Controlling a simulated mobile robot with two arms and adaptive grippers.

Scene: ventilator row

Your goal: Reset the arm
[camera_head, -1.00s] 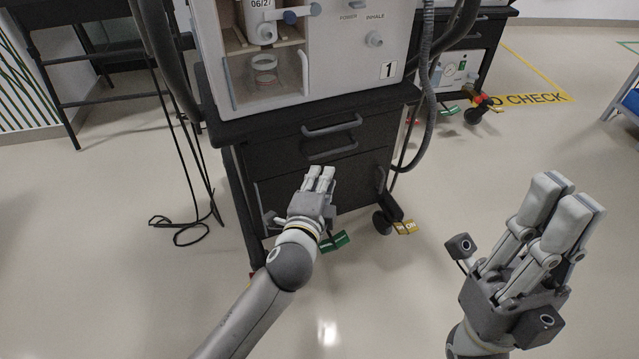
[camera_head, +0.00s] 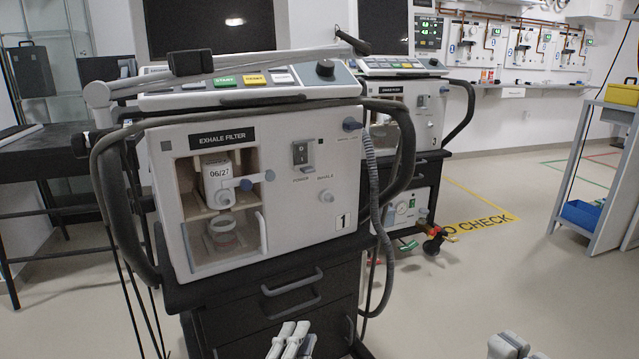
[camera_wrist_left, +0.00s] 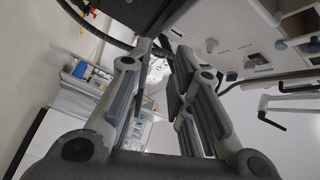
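My left gripper (camera_head: 290,341) shows only its fingertips at the bottom edge, in front of the black drawer cart (camera_head: 262,332) under ventilator 1. In the left wrist view its fingers (camera_wrist_left: 160,95) stand apart with nothing between them. My right gripper (camera_head: 512,348) shows only pale fingertips at the bottom right, over the floor and apart from the cart; its thumb and palm are out of view. I see nothing held at its tips. Both arms are below the picture.
Ventilator 1 (camera_head: 308,215) stands on the cart with hoses at its sides. A second ventilator (camera_head: 425,103) stands behind it. A grey shelf rack (camera_head: 592,185) with a blue bin (camera_head: 584,214) is at the right.

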